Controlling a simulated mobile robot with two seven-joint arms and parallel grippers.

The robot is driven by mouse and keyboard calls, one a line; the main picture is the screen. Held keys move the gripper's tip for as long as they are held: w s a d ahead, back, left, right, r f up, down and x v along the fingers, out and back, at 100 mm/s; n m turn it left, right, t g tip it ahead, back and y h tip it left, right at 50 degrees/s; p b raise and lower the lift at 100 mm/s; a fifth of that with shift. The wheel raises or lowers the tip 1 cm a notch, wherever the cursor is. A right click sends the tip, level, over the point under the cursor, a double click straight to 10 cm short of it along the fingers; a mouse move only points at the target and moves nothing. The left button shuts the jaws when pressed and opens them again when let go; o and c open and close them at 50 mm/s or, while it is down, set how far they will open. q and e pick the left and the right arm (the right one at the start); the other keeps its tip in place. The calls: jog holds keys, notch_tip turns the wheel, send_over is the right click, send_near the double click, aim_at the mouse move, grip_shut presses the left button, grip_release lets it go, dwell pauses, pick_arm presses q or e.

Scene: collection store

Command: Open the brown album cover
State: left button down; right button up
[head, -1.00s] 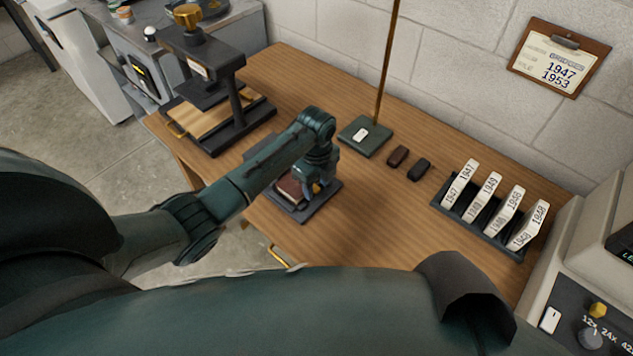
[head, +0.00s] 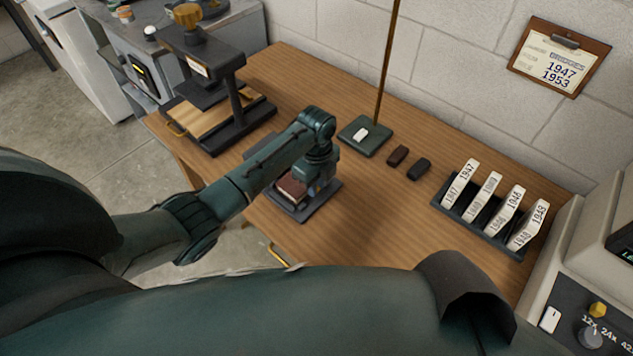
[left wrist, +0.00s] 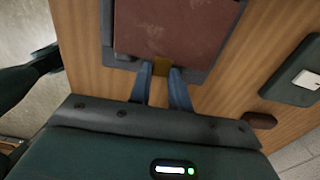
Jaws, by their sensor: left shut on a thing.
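The brown album (head: 292,188) lies on a dark tray (head: 305,209) near the front of the wooden table, partly covered by my left gripper. In the left wrist view its brown cover (left wrist: 175,25) looks flat and down, with a small brass tab (left wrist: 162,67) at its edge. My left gripper (left wrist: 163,74) has its two fingers on either side of this tab and is shut on it. In the head view the left gripper (head: 318,182) is over the album's right side, and its fingertips are hard to make out. My right gripper is not in view.
A press (head: 240,110) stands at the back left. A green base (head: 378,143) with a brass rod, a brown block (head: 398,155) and a black block (head: 419,168) lie behind the album. A rack (head: 480,212) of dated cards stands right. Bare table lies between.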

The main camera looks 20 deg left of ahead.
pick_arm(q)
jog(key=shift+r, duration=0.1)
